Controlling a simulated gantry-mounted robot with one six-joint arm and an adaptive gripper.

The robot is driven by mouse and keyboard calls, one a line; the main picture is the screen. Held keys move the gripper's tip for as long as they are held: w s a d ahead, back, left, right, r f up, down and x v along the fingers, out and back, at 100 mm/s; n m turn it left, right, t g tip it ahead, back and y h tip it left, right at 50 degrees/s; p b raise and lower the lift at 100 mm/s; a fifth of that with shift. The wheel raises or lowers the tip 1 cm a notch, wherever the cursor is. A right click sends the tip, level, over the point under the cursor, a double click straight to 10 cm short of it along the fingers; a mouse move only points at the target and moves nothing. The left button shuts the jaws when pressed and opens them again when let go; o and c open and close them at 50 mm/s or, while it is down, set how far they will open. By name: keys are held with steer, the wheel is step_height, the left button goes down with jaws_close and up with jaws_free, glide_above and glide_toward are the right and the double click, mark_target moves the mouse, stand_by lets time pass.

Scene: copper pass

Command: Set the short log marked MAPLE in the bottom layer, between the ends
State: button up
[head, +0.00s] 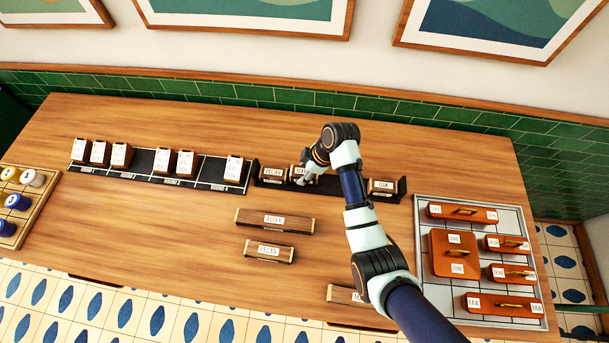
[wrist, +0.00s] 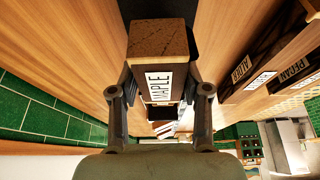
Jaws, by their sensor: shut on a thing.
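My gripper (head: 309,179) is shut on a short brown log marked MAPLE (head: 299,171). In the wrist view the MAPLE log (wrist: 158,45) sits between the two fingers (wrist: 160,95), its label readable. In the head view it is over or in the black rack (head: 341,186), right of a short PECAN log (head: 272,174) that stands by the rack's left end. A short OAK log (head: 382,187) stands by the right end. Bare rack shows between MAPLE and OAK, partly hidden by my arm. I cannot tell whether the MAPLE log touches the rack floor.
A long ALDER log (head: 275,222), a shorter PECAN log (head: 269,251) and a log whose label starts with M (head: 345,294), partly behind my arm, lie in front. Several small blocks stand in a black strip (head: 206,180) at left. A tray of lidded pieces (head: 421,243) is at right.

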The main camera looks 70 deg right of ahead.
steer(key=shift+f, duration=1.3)
steer(key=shift+f, duration=0.2)
steer(key=o, duration=1.2)
steer(key=p+v, duration=0.1)
steer(key=v, duration=1.1)
steer(key=shift+r+p, duration=0.2)
steer(key=shift+p, duration=0.1)
